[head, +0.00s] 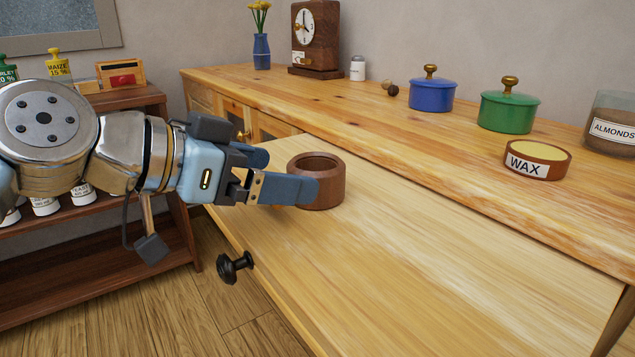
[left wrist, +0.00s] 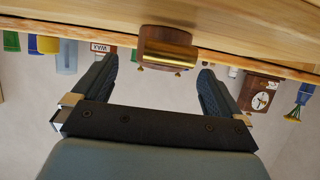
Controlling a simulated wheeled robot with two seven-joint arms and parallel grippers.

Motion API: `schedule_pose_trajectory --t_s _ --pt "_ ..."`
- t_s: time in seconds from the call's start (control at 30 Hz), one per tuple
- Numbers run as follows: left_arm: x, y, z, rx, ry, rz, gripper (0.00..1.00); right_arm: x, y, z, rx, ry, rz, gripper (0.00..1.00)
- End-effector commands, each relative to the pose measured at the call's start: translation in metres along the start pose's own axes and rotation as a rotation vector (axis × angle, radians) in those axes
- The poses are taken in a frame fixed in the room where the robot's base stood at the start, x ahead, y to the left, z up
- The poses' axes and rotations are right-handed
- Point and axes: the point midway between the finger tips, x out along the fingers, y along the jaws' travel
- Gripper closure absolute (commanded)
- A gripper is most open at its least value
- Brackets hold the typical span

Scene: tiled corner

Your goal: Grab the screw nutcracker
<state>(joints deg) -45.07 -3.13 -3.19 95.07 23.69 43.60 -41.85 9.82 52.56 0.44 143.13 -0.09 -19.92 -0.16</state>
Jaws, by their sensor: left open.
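A round, hollow brown wooden piece (head: 318,162), which I take to be the screw nutcracker, stands on the pale lower wooden board. My left gripper (head: 290,175) is open and reaches in level from the left. Its near finger overlaps the front of the piece; the far finger shows behind, left of it. In the left wrist view, which is upside down, the brown piece (left wrist: 155,34) lies ahead between the tips of the open gripper (left wrist: 158,82), with a gap on either side. I cannot tell whether a finger touches it. My right gripper is not in view.
The board (head: 430,255) is otherwise clear, with a black knob (head: 235,266) at its front. The higher worktop holds a wax tin (head: 537,165), a green pot (head: 508,112), a blue pot (head: 432,96), an almond jar (head: 612,125) and a clock (head: 317,35). A shelf (head: 100,275) stands left.

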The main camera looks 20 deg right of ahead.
Motion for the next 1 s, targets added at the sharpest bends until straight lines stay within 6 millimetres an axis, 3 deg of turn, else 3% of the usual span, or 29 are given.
schedule_pose_trajectory --t_s 0.3,0.6,1.0 --pt "0.045 -0.004 -0.005 -0.001 -0.001 0.001 0.00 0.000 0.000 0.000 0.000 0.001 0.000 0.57" --pt "0.051 -0.004 -0.006 0.000 0.001 0.000 0.00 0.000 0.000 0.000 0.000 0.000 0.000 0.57" --pt "0.051 -0.004 -0.006 0.000 0.000 0.000 0.60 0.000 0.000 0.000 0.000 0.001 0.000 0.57"
